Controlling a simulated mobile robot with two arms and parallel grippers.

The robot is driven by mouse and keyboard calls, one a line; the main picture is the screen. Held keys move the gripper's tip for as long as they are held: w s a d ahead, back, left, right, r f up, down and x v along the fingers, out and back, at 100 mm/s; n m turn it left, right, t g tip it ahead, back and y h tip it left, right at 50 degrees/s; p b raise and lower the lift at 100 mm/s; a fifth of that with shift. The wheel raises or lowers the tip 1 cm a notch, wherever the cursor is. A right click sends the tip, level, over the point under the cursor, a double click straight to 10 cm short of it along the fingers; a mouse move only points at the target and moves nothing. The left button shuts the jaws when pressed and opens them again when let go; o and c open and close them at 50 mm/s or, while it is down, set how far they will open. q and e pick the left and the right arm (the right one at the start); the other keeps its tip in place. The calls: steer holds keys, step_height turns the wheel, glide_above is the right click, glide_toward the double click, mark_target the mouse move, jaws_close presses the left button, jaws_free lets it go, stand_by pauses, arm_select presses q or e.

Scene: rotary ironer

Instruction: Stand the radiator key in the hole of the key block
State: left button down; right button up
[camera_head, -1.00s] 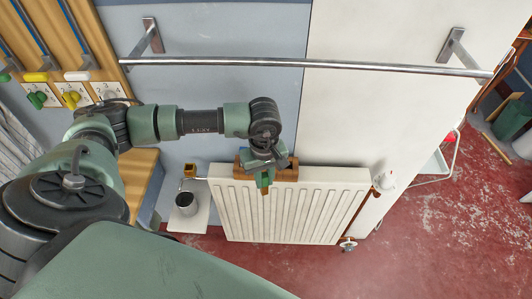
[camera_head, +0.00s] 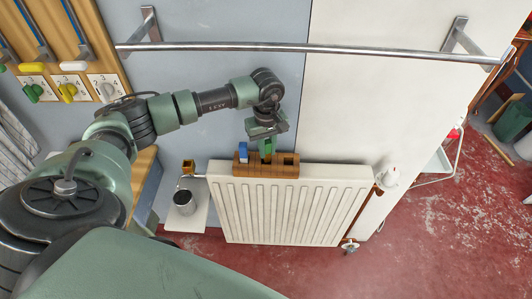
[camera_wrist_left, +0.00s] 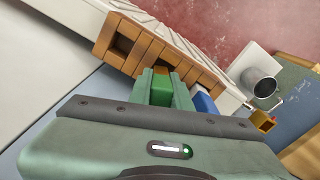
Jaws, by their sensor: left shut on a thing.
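The wooden key block (camera_head: 240,170) lies along the top of the white radiator. It has a square hole at its right end in the head view; the wrist view shows the block (camera_wrist_left: 190,71) with this hole at its left. My left gripper (camera_head: 266,155) is over the middle of the block, fingers pointing down. In the wrist view its green fingers (camera_wrist_left: 158,84) are shut on the radiator key (camera_wrist_left: 161,70), of which only a small brownish part shows. I cannot tell whether the key's lower end is in a hole. A blue piece (camera_head: 243,151) stands at the block's left end, close beside the gripper.
The radiator (camera_head: 290,215) stands below the block. A brass-coloured fitting (camera_head: 188,166) and a grey cup (camera_head: 184,202) on a white shelf are to its left. A metal rail (camera_head: 310,48) runs across the wall above.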

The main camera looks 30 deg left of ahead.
arm_select(q)
steer(key=c, duration=1.7)
jaws_free()
steer(key=shift+s+f, duration=0.4)
steer(key=shift+f, duration=0.4)
steer(key=shift+c, duration=0.2)
steer(key=o, duration=0.4)
steer(key=shift+w+a+f+g, duration=0.1)
steer(key=shift+w+f+g, duration=0.1)
steer(key=shift+g, duration=0.1)
steer(key=shift+w+a, duration=0.15)
steer(key=shift+w, duration=0.1)
steer(key=shift+s+r, duration=0.1)
steer(key=shift+r, duration=0.6)
step_height(320, 180, up, 10)
steer(key=shift+r+b, duration=0.15)
steer(key=shift+b, duration=0.8)
steer(key=shift+r, duration=0.45)
